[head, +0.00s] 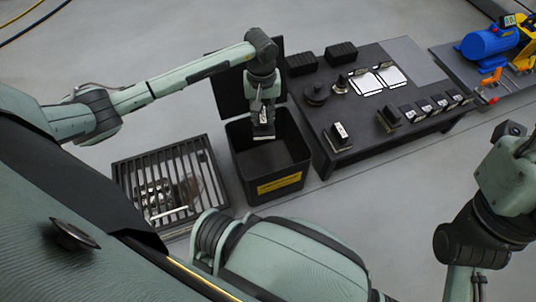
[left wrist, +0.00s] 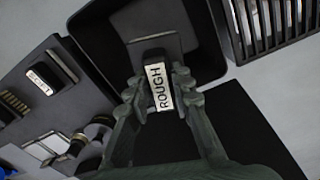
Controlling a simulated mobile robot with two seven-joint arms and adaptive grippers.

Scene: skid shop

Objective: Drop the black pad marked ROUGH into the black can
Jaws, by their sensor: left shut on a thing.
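My left gripper (head: 264,114) is shut on the black pad marked ROUGH (head: 264,134), over the open mouth of the black can (head: 245,178). In the left wrist view the fingers (left wrist: 158,104) grip the sides of the pad's block with the white ROUGH label (left wrist: 159,87). A flat plate shows beyond the block, and the can's dark inside (left wrist: 205,45) lies behind it. The can has a yellow label on its front, and its lid (head: 231,92) stands open at the back. My right gripper is out of view.
A slatted grate (head: 172,165) stands left of the can. A dark bench (head: 345,160) stands to its right, with another labelled pad (head: 340,134), black blocks, white sheets and small labelled items. A blue motor (head: 488,42) sits on a farther bench.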

